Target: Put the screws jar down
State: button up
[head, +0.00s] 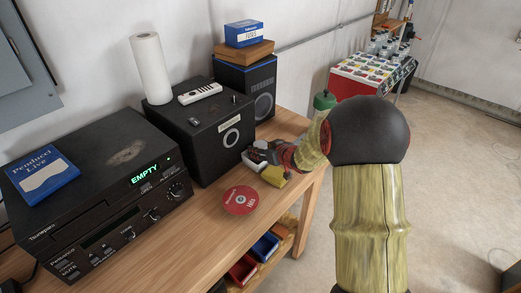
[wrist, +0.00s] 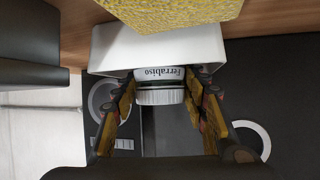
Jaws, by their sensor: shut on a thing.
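The screws jar (wrist: 160,94), a small white jar with a ribbed lid and a label reading "Ferrabiso", is between my gripper's fingers (wrist: 162,88) in the wrist view, its label upside down there. My gripper is shut on it. In the head view my gripper (head: 268,154) is over the right end of the wooden bench (head: 215,222), beside the black speaker. The jar is not clear in that view. Whether its base touches anything is hidden.
A white container (wrist: 112,42) and a yellow sponge-like block (wrist: 165,12) are close by the jar; the block also shows in the head view (head: 274,176). A red disc (head: 240,200) lies on the bench. Black speaker (head: 205,135) and stereo (head: 105,190) crowd the back. Bare wood lies around the disc.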

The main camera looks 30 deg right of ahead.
jog(key=shift+f, duration=0.1)
jog(key=o, duration=1.3)
jog(key=shift+o, duration=0.5)
